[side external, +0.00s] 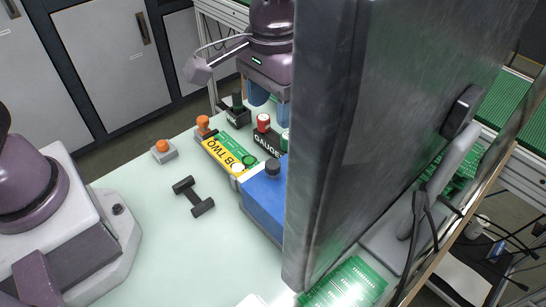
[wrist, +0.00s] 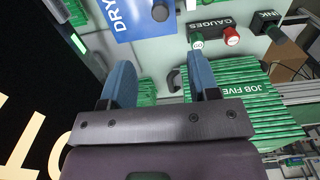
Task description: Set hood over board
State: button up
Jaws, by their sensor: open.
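A blue box-shaped piece with a dark round knob on top (side external: 262,204) stands on the pale table, its right side hidden by a dark panel. It also shows at the top of the wrist view (wrist: 127,20), lettered "DRY"; I take it for the hood. A brightly lit green circuit board (side external: 350,284) lies at the bottom of the side view, partly hidden by the panel. My gripper (side external: 270,104) is beyond the blue piece, above the table and apart from it. In the wrist view its blue fingers (wrist: 162,82) are spread, with nothing between them.
A yellow "JOB TWO" card (side external: 226,155) lies beside the blue piece. A "GAUGES" block (side external: 267,141) and orange-knobbed pieces (side external: 162,148) stand nearby. A black dumbbell-shaped piece (side external: 193,196) lies left. Green boards labelled "JOB FIVE" (wrist: 250,105) are stacked right. The large dark panel (side external: 365,130) blocks much of the side view.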

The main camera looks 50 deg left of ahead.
aim_at(273, 164)
notch_tip(273, 164, down, 13)
jog(key=shift+r, duration=0.2)
dwell(0.3)
grip_shut()
jog(key=a, duration=1.7)
jog(key=shift+a+r, duration=0.1)
jog(key=shift+a, duration=0.35)
grip_release()
